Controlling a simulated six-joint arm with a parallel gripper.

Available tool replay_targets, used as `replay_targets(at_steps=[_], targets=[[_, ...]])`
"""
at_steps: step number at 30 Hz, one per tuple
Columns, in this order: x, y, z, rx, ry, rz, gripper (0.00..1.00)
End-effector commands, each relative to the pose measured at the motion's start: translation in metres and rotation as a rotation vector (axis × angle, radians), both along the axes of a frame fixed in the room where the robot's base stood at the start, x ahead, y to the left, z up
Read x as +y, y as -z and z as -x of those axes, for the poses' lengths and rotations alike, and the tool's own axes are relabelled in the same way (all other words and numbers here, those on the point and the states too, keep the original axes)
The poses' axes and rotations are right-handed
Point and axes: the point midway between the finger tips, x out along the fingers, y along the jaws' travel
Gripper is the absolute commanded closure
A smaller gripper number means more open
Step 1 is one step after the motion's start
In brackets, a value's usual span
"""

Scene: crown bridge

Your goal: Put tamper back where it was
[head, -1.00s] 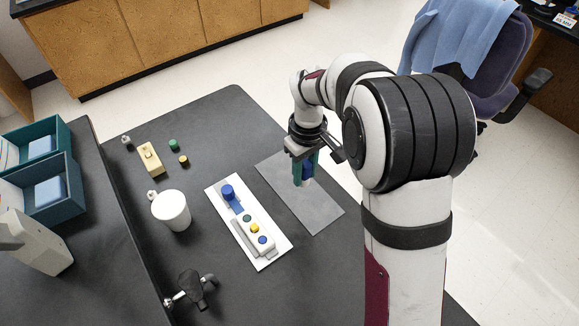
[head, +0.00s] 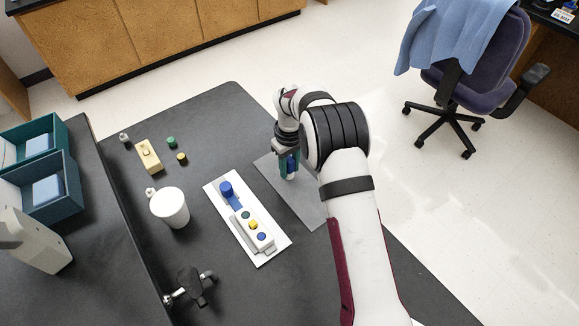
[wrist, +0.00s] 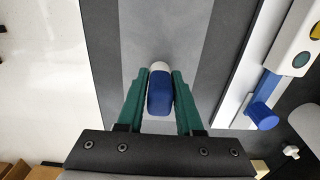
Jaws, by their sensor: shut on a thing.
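My gripper (head: 289,167) is shut on the tamper (head: 291,165), a piece with a blue handle and a white end. In the wrist view the tamper (wrist: 160,95) sits between the two green fingers of my gripper (wrist: 160,88), its white end pointing away from the gripper. The tamper is over the grey mat (head: 308,206), near the mat's far end. I cannot tell whether its white end touches the mat.
A white board (head: 270,256) left of the mat carries a blue cylinder (head: 226,188) and a block with coloured knobs (head: 251,224). Further left stand a white cup (head: 170,208), a tan block (head: 148,157) and small green and yellow pieces. A dark clamp (head: 190,285) stands in front.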

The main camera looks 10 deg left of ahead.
Motion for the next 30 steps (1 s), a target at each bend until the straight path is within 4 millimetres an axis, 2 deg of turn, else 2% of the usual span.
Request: replay_targets(at_steps=[9,10,15,24,26,30], targets=[[0.000,0.006,0.000,-0.001,0.000,-0.001,1.00],[0.000,0.007,0.000,-0.001,0.000,-0.001,0.63],[0.000,0.006,0.000,-0.001,0.000,-0.001,0.35],[0.000,0.002,0.000,-0.001,0.000,-0.001,0.35],[0.000,-0.007,-0.001,-0.004,0.000,-0.001,0.35],[0.000,-0.046,-0.001,-0.006,0.001,-0.002,0.35]])
